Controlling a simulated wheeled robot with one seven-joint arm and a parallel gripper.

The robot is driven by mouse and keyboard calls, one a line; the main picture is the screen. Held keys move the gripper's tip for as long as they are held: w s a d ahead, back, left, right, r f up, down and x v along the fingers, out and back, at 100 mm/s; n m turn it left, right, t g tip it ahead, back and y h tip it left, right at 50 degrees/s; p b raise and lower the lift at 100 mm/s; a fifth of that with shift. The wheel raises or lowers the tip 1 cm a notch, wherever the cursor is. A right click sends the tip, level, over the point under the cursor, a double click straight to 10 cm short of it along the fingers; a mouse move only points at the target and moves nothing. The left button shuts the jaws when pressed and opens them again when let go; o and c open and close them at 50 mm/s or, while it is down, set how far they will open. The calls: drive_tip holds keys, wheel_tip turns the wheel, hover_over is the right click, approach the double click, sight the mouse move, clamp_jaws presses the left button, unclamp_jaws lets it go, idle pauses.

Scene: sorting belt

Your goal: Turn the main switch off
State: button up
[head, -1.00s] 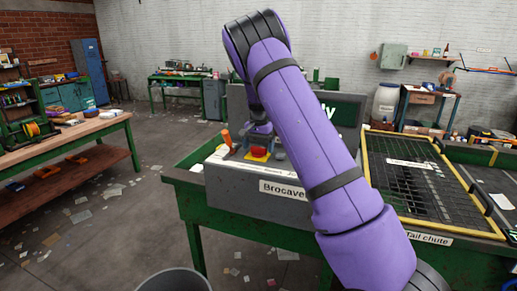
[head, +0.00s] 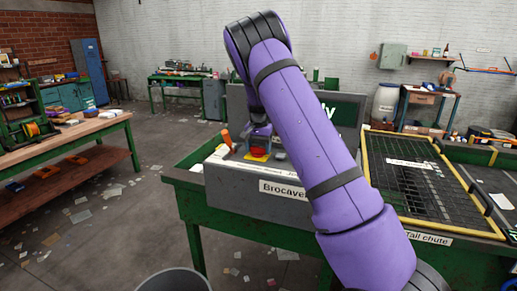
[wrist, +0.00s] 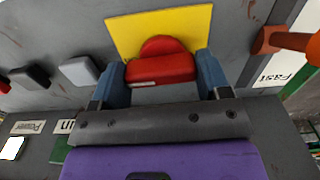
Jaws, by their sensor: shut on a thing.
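The main switch appears to be the red knob (wrist: 160,68) on a yellow square plate (wrist: 200,18) in the wrist view. In the head view the red knob (head: 258,149) and its yellow plate (head: 256,158) sit on top of the grey control console (head: 230,182). My gripper (wrist: 161,72) has one blue finger on each side of the knob and is shut on it. The fingers' contact faces are partly hidden. In the head view my gripper (head: 259,142) points down at the knob.
An orange lever (head: 227,138) stands close to the left of the knob; it is at the right in the wrist view (wrist: 285,41). A grey button (wrist: 78,71) and a black one (wrist: 31,77) lie beside the plate. A mesh-covered chute (head: 420,185) is to the right.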

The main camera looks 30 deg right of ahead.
drive_tip(key=n, duration=0.4)
drive_tip(key=shift+n, duration=0.3)
drive_tip(key=n, duration=0.4)
drive_tip(key=shift+w+d+n, duration=0.1)
drive_tip(key=shift+w+n, duration=0.05)
drive_tip(key=shift+n, duration=0.15)
drive_tip(key=n, duration=0.4)
drive_tip(key=shift+w+n, duration=0.1)
drive_tip(key=shift+n, duration=2)
drive_tip(key=o, duration=0.9)
wheel_tip(320, 180, up, 11)
drive_tip(key=shift+f, duration=0.1)
